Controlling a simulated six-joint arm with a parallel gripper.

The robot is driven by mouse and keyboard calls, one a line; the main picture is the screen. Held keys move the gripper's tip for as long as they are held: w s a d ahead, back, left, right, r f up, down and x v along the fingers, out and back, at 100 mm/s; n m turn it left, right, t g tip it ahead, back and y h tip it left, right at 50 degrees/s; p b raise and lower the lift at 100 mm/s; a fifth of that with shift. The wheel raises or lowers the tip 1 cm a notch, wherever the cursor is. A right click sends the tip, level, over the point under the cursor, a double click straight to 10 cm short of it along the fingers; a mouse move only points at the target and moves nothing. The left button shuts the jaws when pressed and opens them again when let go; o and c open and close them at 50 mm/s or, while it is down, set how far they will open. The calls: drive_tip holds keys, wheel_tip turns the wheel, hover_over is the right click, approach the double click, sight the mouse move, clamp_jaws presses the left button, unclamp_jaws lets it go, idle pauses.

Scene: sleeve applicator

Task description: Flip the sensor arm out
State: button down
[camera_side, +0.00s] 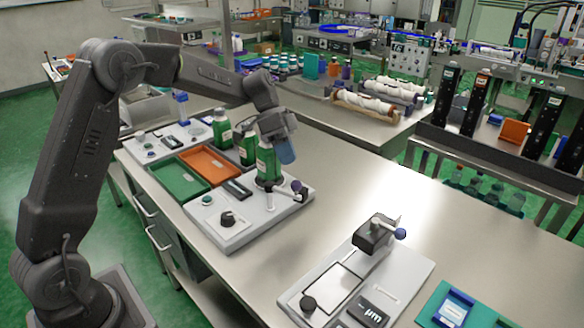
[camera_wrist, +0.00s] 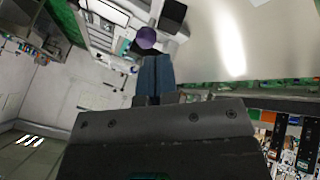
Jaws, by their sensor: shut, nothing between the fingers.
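My gripper (camera_side: 287,156) is shut and empty, its blue fingers tilted down beside a green bottle on the middle device. In the wrist view the shut blue fingertips (camera_wrist: 155,62) are in the centre. A white device (camera_side: 401,277) stands at the front right of the bench. On it is a dark block (camera_side: 372,238) with a short rod ending in a purple-blue ball (camera_side: 400,234), which looks like the sensor arm.
The middle device (camera_side: 229,229) carries a green bottle (camera_side: 266,166) and its own knobbed lever (camera_side: 298,188). Orange (camera_side: 207,164) and green (camera_side: 178,185) trays lie behind it. A teal tray (camera_side: 432,306) holds a blue box at front right. Bare bench separates the two devices.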

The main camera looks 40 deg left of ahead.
drive_tip(key=v, duration=0.6)
drive_tip(key=s+d+r+n+t+y, duration=0.1)
drive_tip(key=s+d+r+n+y, duration=0.15)
drive_tip(key=s, duration=0.45)
drive_tip(key=s+d+r+n+t+y, duration=0.1)
drive_tip(key=s+d+r+n, duration=0.1)
drive_tip(key=s+d+r, duration=0.3)
drive_tip(key=s+f+n+t+y, duration=0.1)
drive_tip(key=s+f+n+t, duration=0.1)
drive_tip(key=s, duration=0.6)
drive_tip(key=s+f+n+t+y, duration=0.2)
drive_tip(key=s+f+n, duration=0.1)
drive_tip(key=s, duration=0.5)
drive_tip(key=shift+s, duration=0.3)
